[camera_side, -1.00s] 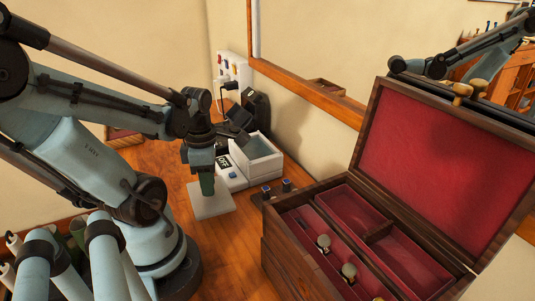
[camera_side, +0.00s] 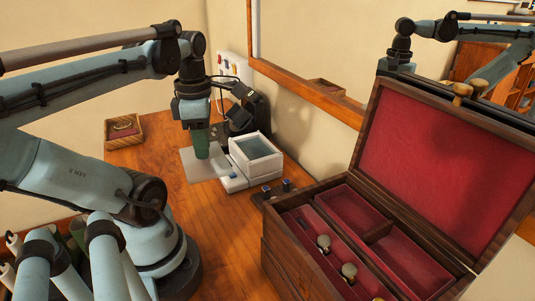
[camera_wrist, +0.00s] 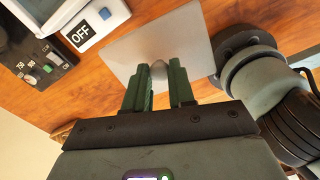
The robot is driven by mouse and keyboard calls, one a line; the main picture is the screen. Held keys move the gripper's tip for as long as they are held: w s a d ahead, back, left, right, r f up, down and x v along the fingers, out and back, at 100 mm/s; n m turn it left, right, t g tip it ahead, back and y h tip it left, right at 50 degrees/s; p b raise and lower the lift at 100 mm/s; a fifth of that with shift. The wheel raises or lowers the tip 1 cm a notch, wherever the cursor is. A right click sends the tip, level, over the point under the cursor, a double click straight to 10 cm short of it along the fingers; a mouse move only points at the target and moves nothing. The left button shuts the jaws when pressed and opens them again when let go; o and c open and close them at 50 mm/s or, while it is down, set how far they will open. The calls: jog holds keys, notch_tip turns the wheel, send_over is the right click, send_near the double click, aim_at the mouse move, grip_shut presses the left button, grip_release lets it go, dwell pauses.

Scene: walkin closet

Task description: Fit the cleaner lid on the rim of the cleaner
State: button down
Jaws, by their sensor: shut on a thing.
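The cleaner (camera_side: 239,147) is a white box with an open rectangular tank, standing near the wall in the side view. Its corner shows at the upper left of the wrist view (camera_wrist: 112,20), near an OFF label. The cleaner lid (camera_side: 190,160) is a flat grey plate with a small knob. My gripper (camera_side: 202,155) points down with green fingers shut on the lid's knob. In the wrist view the lid (camera_wrist: 130,50) extends beyond the fingers. The lid is left of the cleaner, not over the tank. Its exact height above the table is unclear.
A large open wooden box (camera_side: 440,185) with red lining stands at the right. A small wooden tray (camera_side: 124,141) sits at the back left. A dark device (camera_side: 250,108) stands behind the cleaner. Open table (camera_side: 215,220) lies in front of the lid.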

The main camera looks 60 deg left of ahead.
notch_tip(320, 180, up, 6)
jog(key=shift+f, duration=0.1)
jog(key=w+a+m, duration=0.5)
jog(key=w+m, duration=0.4)
jog(key=m, duration=0.9)
jog(key=w+a+m, duration=0.6)
jog(key=w+m, duration=0.2)
jog(key=m, duration=0.9)
notch_tip(320, 180, down, 10)
jog(key=shift+d+f, duration=0.2)
jog(key=shift+s+f, duration=0.1)
jog(key=shift+f, duration=0.65)
dwell(1.1)
